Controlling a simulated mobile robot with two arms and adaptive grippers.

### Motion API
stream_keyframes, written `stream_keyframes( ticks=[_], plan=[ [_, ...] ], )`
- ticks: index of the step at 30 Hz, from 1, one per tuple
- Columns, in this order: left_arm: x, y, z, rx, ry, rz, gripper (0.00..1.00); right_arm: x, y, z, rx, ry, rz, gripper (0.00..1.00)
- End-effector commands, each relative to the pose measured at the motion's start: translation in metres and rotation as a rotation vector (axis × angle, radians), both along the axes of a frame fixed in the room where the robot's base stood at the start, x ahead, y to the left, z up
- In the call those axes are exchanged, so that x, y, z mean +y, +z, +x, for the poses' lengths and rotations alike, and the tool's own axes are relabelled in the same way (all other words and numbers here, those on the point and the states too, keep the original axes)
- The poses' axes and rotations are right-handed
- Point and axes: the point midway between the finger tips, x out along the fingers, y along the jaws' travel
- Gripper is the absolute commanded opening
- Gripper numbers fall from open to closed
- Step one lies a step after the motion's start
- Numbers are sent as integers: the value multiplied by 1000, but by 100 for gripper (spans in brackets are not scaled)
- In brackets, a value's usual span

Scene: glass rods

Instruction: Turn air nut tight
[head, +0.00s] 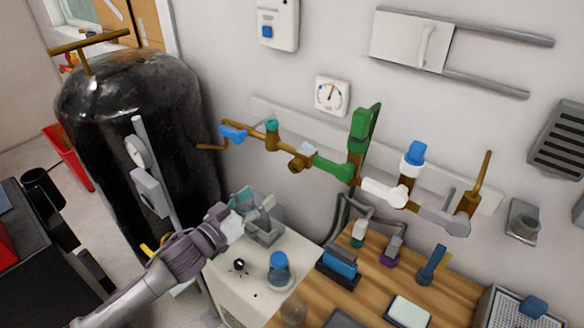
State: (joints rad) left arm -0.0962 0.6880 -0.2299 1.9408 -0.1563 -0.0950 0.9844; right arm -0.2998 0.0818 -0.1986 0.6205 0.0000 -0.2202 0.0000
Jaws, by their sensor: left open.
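A row of pipe fittings runs along a pale rail (440,173) on the wall. It has a blue handle (232,133), a teal knob (271,125), a brass fitting (301,162), a green valve (362,135), a white valve (385,192) and a grey fitting (442,219). I cannot tell which part is the air nut. My left gripper (256,204) is open, below and left of the fittings and apart from them. Behind its fingers is a grey fixture (266,229) on the white cabinet; whether they touch is unclear. My right gripper does not show.
A large black tank (160,110) stands at the left. A white-topped cabinet (225,275) carries a blue-capped jar (279,268). A wooden bench (385,280) holds several small tools. A gauge (332,96) hangs above the pipes. The wall between gripper and pipes is clear.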

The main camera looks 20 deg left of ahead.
Motion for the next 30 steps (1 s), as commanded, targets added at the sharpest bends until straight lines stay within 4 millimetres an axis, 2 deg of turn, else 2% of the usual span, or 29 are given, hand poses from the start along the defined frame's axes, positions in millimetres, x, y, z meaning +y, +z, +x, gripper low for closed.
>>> stream_keyframes(
  ticks=[5,8,15,21,25,30],
  plan=[
    [-4,5,13,-12,-11,-10,68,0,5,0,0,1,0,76],
    [-9,7,28,-12,-11,-9,68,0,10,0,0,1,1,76],
    [-28,7,77,-11,-11,-9,68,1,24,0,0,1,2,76],
    [-40,5,111,-10,-11,-8,68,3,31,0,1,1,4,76],
    [-45,4,124,-9,-10,-8,68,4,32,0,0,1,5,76],
    [-47,3,130,-9,-10,-7,68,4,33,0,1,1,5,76]
  ],
)
